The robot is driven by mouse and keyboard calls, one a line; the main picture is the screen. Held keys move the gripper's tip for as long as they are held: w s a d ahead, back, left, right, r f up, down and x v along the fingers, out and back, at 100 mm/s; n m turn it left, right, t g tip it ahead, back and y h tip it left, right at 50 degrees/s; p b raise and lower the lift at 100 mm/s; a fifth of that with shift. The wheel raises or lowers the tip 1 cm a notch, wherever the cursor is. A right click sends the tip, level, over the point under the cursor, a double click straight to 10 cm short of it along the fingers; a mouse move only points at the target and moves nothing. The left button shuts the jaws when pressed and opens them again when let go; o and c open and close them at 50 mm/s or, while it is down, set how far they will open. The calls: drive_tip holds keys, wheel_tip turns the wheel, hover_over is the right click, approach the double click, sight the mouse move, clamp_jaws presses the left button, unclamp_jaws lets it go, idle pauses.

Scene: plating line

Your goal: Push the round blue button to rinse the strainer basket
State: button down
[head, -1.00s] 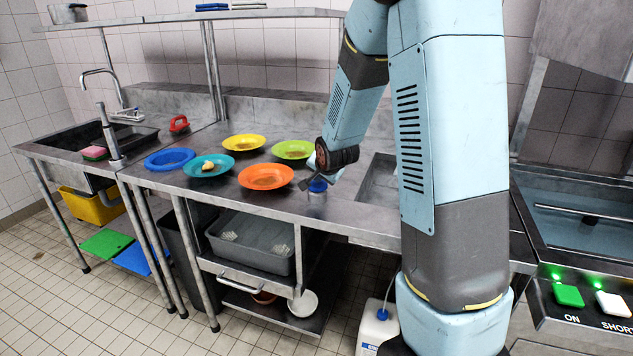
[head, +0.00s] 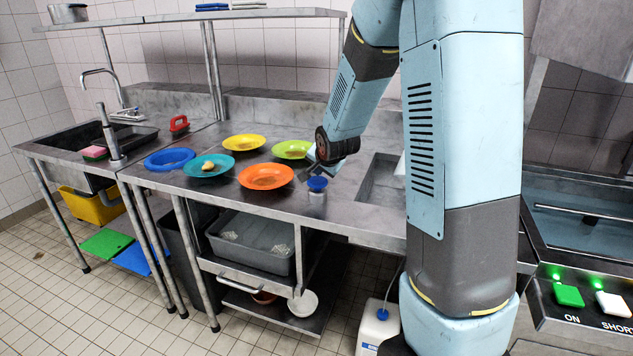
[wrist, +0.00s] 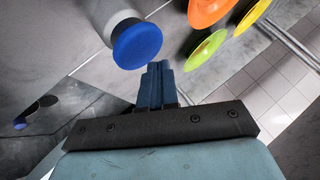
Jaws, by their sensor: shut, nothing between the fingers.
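The round blue button (head: 317,183) sits on top of a short grey cylinder on the steel counter, near its front edge. In the wrist view the blue button (wrist: 137,44) shows its full face, just left of and above my fingertips. My gripper (wrist: 159,66) is shut and empty, and a gap shows in the picture between its tips and the button. In the head view my gripper (head: 306,173) is beside and slightly above the button, on its upper left, partly hidden by my wrist. I cannot make out the strainer basket.
A sunken basin (head: 378,198) lies right of the button, partly behind my arm. An orange plate (head: 266,176), a green plate (head: 292,149) and other dishes stand close on the left. Green and white square buttons (head: 568,295) are at far right.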

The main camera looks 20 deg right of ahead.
sight(319, 182)
drive_tip(key=shift+r, duration=2.5)
drive_tip(key=shift+s+r, duration=0.15)
drive_tip(key=s+r+n+g, duration=0.1)
drive_tip(key=s+r+n, duration=0.2)
drive_tip(key=s, duration=0.9)
drive_tip(key=s+r+n+g, duration=0.1)
drive_tip(key=s+r+n, duration=0.2)
drive_tip(key=s, duration=0.9)
drive_tip(key=s+r+n+g, duration=0.1)
drive_tip(key=s+r+n, duration=0.2)
drive_tip(key=s, duration=0.8)
drive_tip(key=shift+s+a+r+g, duration=0.2)
drive_tip(key=shift+s+r+g, duration=0.15)
drive_tip(key=shift+r, duration=0.6)
idle(0.9)
